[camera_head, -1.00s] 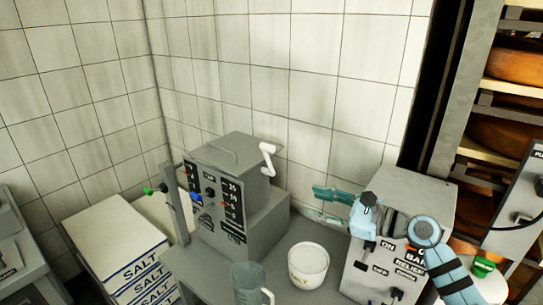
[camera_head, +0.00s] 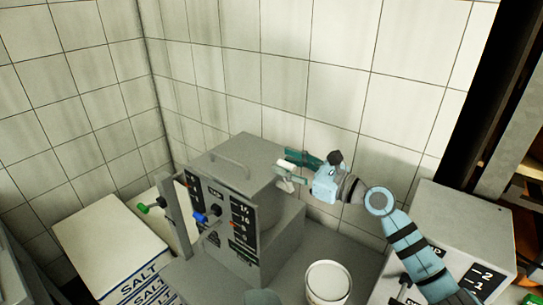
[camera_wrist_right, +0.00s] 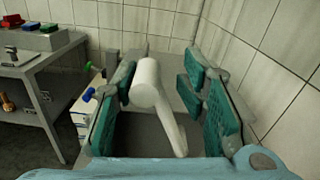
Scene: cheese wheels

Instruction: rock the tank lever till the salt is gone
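The white lever (camera_head: 287,164) sits on the upper right side of the grey tank machine (camera_head: 275,235). My right gripper (camera_head: 296,168) is beside the machine, reaching in from the right. Its green finger pads are apart. In the right wrist view, the lever's white grip (camera_wrist_right: 147,82) and its arm lie between the open pads, nearer the left pads, with a gap to the right ones. Whether a left pad touches the grip is unclear. Boxes marked SALT (camera_head: 95,240) stand left of the machine. The salt inside the tank is not visible. My left gripper is out of view.
A white tub (camera_head: 328,282) stands on the grey table in front of the machine. A second grey machine (camera_head: 465,235) is at the right. A green knob (camera_head: 143,208) and a blue knob (camera_head: 200,218) stick out at the left. A tiled wall rises behind.

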